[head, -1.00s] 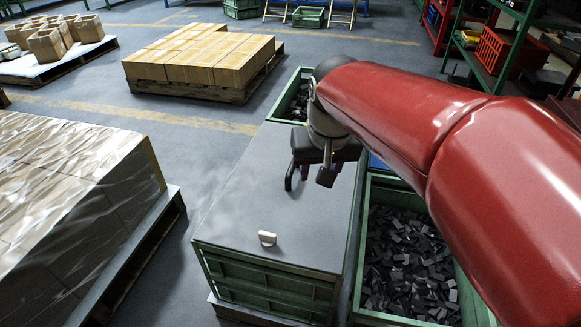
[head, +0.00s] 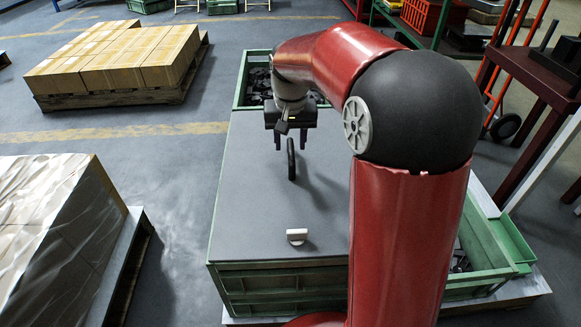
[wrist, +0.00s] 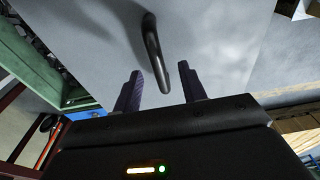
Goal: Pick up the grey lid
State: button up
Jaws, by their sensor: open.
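The grey lid (head: 270,195) is a flat sheet lying over a green crate (head: 275,285). A black loop handle (head: 291,160) stands up from it. My gripper (head: 291,142) is open and empty, fingers pointing down close above the handle. The handle (wrist: 155,58) reaches toward the gap between the two dark fingers (wrist: 162,88). I cannot tell whether the fingers touch it.
A small white block (head: 296,236) sits on the lid's near part. Open green crates with dark parts stand behind and at right. Wrapped boxes (head: 50,215) are at left, and a pallet of cartons (head: 115,62) is at back left. Floor between is clear.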

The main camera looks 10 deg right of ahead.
aim_at(291, 148)
jog(key=f, duration=0.3)
jog(key=f+b, duration=0.1)
jog(key=shift+w+d+f, duration=0.15)
jog(key=shift+w+f, duration=0.15)
jog(key=shift+w, duration=0.05)
grip_shut()
jog(key=shift+r, duration=0.1)
